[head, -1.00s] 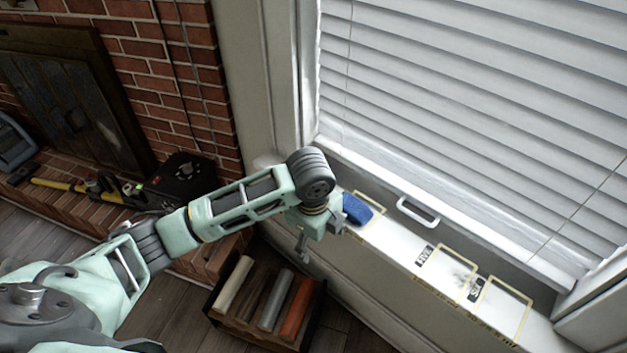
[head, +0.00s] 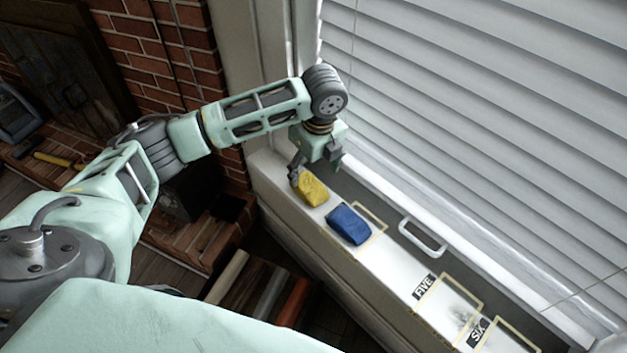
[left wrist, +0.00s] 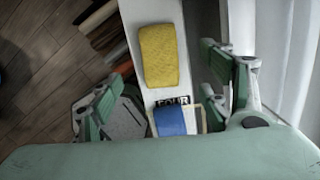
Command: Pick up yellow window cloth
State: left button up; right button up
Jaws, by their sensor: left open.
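The yellow window cloth (head: 311,188) lies on the white window sill (head: 388,262), at its left end in the head view. In the left wrist view the yellow cloth (left wrist: 159,56) lies ahead of and between the fingers. My left gripper (head: 316,172) is open and empty, pointing down just above the yellow cloth; its fingers (left wrist: 170,98) show on both sides in the left wrist view. A blue cloth (head: 349,224) lies beside the yellow one, on a marked square; it also shows in the left wrist view (left wrist: 170,121). My right gripper is out of view.
White blinds (head: 480,120) and the window frame rise close behind the sill. A window handle (head: 422,238) sticks up near the blue cloth. Marked squares labelled FIVE and SIX lie to the right. A box of coloured rolls (head: 262,290) stands below.

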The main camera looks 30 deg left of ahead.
aim_at(309, 184)
pick_arm(q)
jog(key=f, duration=0.3)
jog(key=shift+s+a+f, duration=0.1)
jog(key=shift+s+a, duration=0.05)
jog(key=shift+s, duration=0.05)
jog(key=shift+w+a+f, duration=0.1)
jog(key=shift+w+f, duration=0.1)
jog(key=shift+f, duration=1.4)
jog(key=shift+a+f, duration=0.1)
jog(key=c, duration=1.1)
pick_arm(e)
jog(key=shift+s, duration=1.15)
